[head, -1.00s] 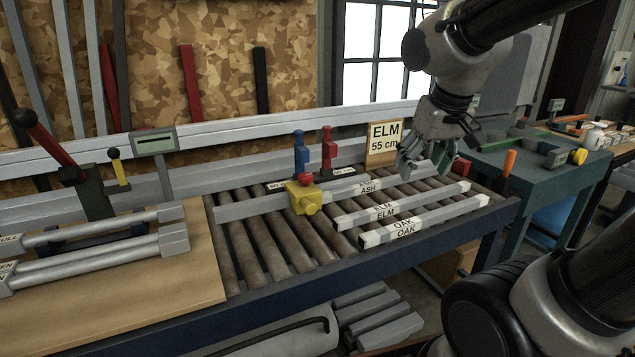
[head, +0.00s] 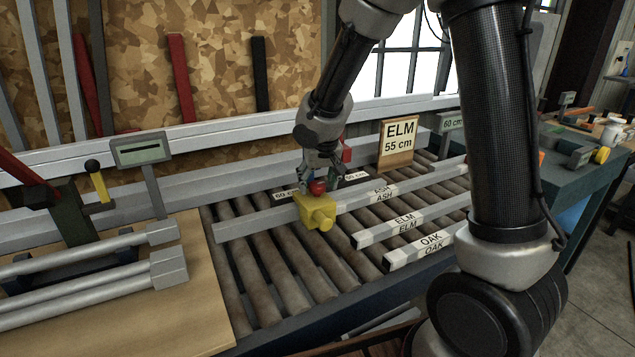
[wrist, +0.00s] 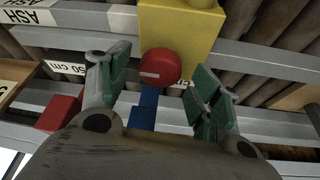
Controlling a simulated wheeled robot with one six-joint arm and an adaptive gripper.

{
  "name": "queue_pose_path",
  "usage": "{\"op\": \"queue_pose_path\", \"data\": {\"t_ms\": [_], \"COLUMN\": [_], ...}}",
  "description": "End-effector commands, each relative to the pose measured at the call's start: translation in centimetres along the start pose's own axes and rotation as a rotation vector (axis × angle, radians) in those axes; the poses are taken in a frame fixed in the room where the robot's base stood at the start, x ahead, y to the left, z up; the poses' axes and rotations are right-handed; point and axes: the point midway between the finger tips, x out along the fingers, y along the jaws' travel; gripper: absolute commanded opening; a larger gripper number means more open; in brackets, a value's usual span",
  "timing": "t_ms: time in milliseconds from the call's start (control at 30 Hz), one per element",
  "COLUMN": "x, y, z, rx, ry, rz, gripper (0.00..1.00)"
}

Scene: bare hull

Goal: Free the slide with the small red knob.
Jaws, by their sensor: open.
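The yellow slide (head: 318,211) sits on the grey rail across the rollers. Its small red knob (head: 318,187) is on top, and it also shows in the wrist view (wrist: 160,67) with a pale line across its face. My gripper (head: 320,178) is at the knob, pointing down. In the wrist view its green-padded fingers (wrist: 158,90) stand apart on the left and right of the knob. A gap shows between each pad and the knob, so I see no contact. The slide's yellow body (wrist: 180,28) lies beyond the knob in that view.
Bars labelled ASH (head: 383,193), ELM (head: 405,225) and OAK (head: 430,248) lie on the rollers at right. An ELM 55 cm sign (head: 400,143) stands behind. A blue stop (wrist: 143,108) and a red stop (wrist: 62,113) are close to the gripper.

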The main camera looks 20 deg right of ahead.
Motion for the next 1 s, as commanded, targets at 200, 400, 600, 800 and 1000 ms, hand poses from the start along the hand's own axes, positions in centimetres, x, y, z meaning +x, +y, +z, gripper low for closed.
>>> {"op": "queue_pose_path", "data": {"t_ms": [200, 400, 600, 800, 1000], "x": [0.72, 0.68, 0.66, 0.65, 0.64], "y": [-0.03, -0.03, -0.03, -0.03, -0.02], "z": [0.04, 0.02, 0.02, 0.00, -0.05], "rx": [0.000, 0.000, 0.000, -0.007, -0.061], "ry": [-0.001, -0.001, 0.000, 0.000, 0.001], "rz": [-0.001, -0.001, -0.001, -0.004, -0.028], "gripper": [0.63, 0.52, 0.18, 0.18, 0.18]}}
